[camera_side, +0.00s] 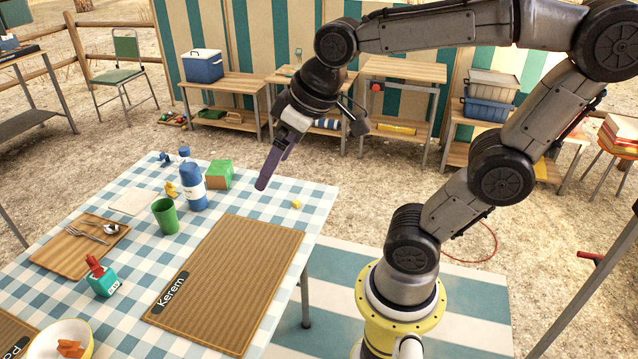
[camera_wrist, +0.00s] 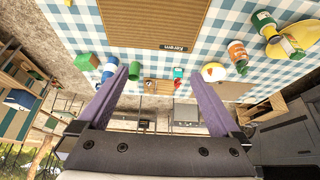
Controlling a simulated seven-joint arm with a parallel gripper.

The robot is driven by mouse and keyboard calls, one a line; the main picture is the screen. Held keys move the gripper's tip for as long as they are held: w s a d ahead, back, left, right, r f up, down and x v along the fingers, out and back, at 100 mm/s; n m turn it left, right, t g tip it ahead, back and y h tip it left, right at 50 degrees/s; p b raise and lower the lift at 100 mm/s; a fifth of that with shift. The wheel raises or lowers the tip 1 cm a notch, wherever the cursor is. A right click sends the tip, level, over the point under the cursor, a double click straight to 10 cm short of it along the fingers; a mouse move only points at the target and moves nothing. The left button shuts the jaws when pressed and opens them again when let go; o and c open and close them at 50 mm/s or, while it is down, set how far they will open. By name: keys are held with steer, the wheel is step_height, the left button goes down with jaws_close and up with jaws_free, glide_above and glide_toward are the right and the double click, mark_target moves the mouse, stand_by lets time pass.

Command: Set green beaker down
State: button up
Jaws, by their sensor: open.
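The green beaker (camera_side: 165,216) stands upright on the blue-and-white checked table (camera_side: 135,335), left of the ribbed brown mat labelled Kerem (camera_side: 235,275). In the wrist view the beaker (camera_wrist: 136,69) shows near the tip of the left-hand finger. My gripper (camera_side: 262,186) is above the table's far right part, to the right of the beaker and apart from it. In the wrist view its two purple fingers are wide apart, with nothing held between them (camera_wrist: 160,82).
A blue-and-white bottle (camera_side: 192,188) and green box (camera_side: 219,175) stand behind the beaker. A red-topped green bottle (camera_side: 102,280), a board with cutlery (camera_side: 75,255) and a yellow bowl (camera_side: 62,345) are toward the left and front. The Kerem mat is bare.

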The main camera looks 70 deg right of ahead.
steer(key=s+f, duration=0.3)
steer(key=s, duration=0.4)
steer(key=shift+s+a, duration=0.25)
stand_by(0.8)
